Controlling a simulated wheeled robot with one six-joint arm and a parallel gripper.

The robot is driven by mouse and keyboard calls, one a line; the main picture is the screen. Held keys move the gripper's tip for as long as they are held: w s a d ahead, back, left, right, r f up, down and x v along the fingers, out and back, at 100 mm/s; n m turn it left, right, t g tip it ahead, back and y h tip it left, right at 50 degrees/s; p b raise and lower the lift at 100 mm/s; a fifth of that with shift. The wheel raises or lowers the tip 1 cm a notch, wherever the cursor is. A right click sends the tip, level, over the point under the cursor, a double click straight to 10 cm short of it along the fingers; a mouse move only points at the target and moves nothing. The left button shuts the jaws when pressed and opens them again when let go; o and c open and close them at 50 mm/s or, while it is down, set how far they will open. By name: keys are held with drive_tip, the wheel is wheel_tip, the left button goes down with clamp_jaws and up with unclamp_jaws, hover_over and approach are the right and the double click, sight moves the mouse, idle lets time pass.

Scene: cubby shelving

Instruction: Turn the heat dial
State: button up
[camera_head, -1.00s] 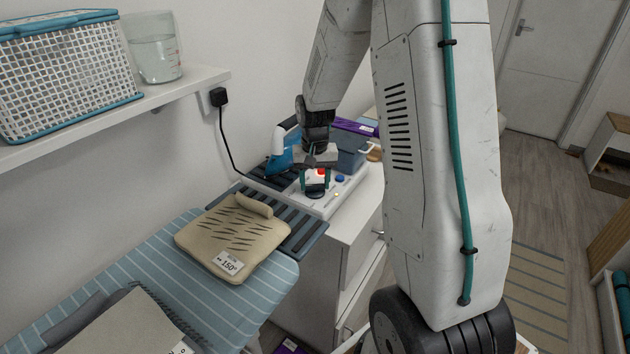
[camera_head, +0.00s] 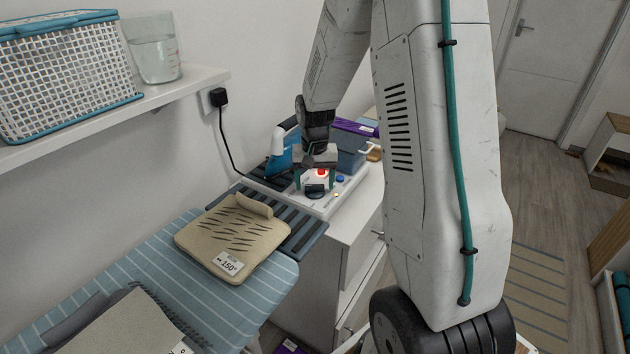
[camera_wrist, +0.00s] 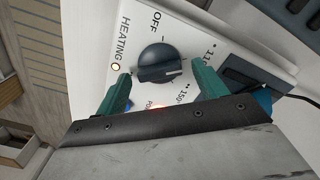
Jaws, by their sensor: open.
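The heat dial (camera_wrist: 158,60) is a dark round knob with a raised grip bar, on a white panel marked OFF, HEATING, 110 and 150. A white mark shows at the right end of its bar, on the side of the temperature figures; the exact setting is hard to tell. In the head view the dial (camera_head: 315,191) sits at the front of the white control unit (camera_head: 327,203). My gripper (camera_head: 315,183) is open over it. In the wrist view, the green fingers of my gripper (camera_wrist: 163,80) stand on either side of the dial, with gaps between.
A red button (camera_head: 321,172) and a blue button (camera_head: 340,179) sit close behind the dial. A blue-and-white iron (camera_head: 280,155) stands to the left. A beige pad marked 150° (camera_head: 235,235) lies on the striped ironing board (camera_head: 170,275). A shelf (camera_head: 110,115) overhangs at left.

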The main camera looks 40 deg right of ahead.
sight(315, 185)
wheel_tip(315, 185, up, 8)
drive_tip(key=shift+f, duration=0.1)
idle(0.4)
drive_tip(key=shift+s, duration=0.1)
drive_tip(key=s+a+r+n, duration=0.2)
drive_tip(key=s+a+r, duration=0.2)
drive_tip(key=s, duration=0.5)
drive_tip(key=s+a+r+n+t, duration=0.1)
drive_tip(key=s+a+r+n, duration=0.1)
drive_tip(key=s+a+r, duration=0.2)
drive_tip(key=s+a+r+n, duration=0.3)
drive_tip(key=s+a+r, duration=0.2)
drive_tip(key=s, duration=0.9)
drive_tip(key=a, duration=0.3)
drive_tip(key=shift+s+a, duration=0.25)
drive_tip(key=shift+a, duration=0.1)
